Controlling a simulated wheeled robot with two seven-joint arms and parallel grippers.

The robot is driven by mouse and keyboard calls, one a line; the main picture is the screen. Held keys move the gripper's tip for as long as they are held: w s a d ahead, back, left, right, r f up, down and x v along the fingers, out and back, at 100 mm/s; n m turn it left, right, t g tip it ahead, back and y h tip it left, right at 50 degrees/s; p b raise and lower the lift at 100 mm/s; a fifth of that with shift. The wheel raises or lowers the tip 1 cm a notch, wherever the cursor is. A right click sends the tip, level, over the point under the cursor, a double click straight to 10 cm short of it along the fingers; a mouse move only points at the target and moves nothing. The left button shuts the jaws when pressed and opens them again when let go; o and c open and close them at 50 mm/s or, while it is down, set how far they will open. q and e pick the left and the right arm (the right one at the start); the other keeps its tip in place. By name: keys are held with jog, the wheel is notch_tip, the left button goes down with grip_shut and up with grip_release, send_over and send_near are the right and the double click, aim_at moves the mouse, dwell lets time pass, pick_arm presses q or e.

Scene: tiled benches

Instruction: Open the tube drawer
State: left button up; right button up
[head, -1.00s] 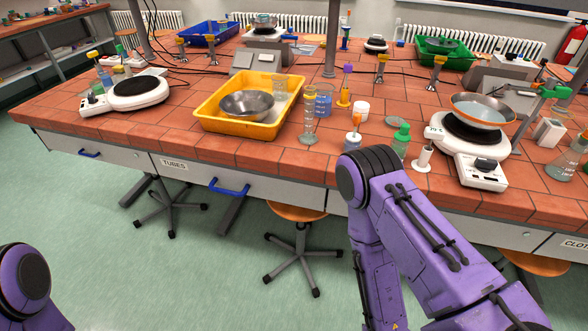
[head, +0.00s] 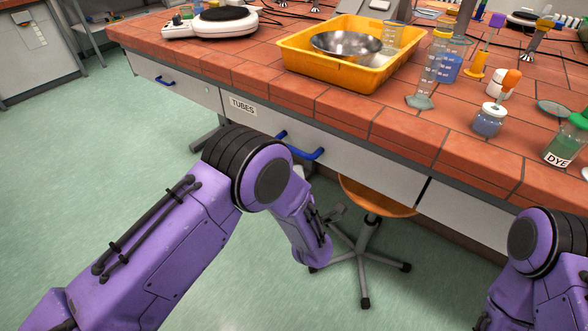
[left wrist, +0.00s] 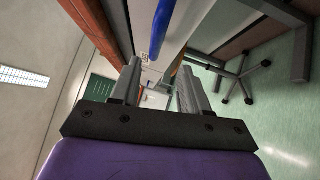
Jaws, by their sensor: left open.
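The tube drawer (head: 350,165) is a light grey front under the tiled bench, with a "TUBES" label (head: 243,105) at its left end. It looks closed, flush with the bench front. Its blue bar handle (head: 307,152) is partly hidden behind my left arm in the head view. My left gripper (head: 335,213) is below the handle, mostly hidden by my forearm. In the left wrist view the left gripper (left wrist: 160,78) is open and empty, and the blue handle (left wrist: 162,25) lies ahead of its fingers, apart from them. My right gripper is out of view.
A stool (head: 375,195) with an orange seat stands under the bench, close to my left gripper. Above the drawer are a yellow tray (head: 300,62) with a metal bowl, glassware and bottles. Another drawer (head: 180,85) is on the left. The floor in front is clear.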

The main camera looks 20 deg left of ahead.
pick_arm(q)
jog(key=x, duration=1)
jog(key=shift+w+a+r, duration=0.2)
jog(key=shift+a+r, duration=0.05)
jog(key=shift+r, duration=0.15)
grip_shut()
